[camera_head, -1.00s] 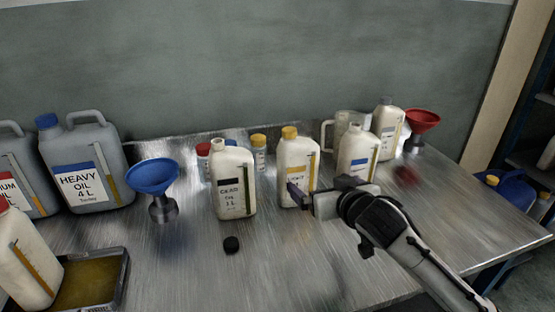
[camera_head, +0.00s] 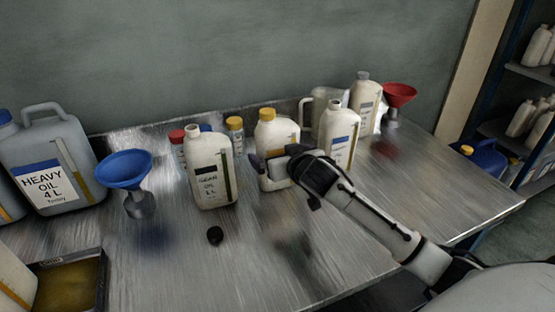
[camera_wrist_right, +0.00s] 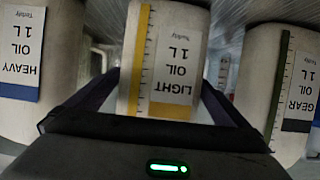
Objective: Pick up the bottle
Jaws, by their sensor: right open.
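The white light-oil bottle (camera_head: 284,132) has a yellow cap and stands upright on the metal table. My right gripper (camera_head: 276,162) is at its lower front, covering part of the label. In the right wrist view the picture is upside down, and the bottle (camera_wrist_right: 163,60) with its "LIGHT OIL 1 L" label stands between the two fingers of the open gripper (camera_wrist_right: 158,84). A gap shows on the right side there; contact on the left side cannot be told. My left gripper is not in view.
The capless gear-oil bottle (camera_head: 211,170) stands close left, the heavy-oil 1 L bottle (camera_head: 341,140) close right. A blue funnel (camera_head: 124,170) and a large grey can (camera_head: 47,165) stand left, a red funnel (camera_head: 399,95) at right back.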

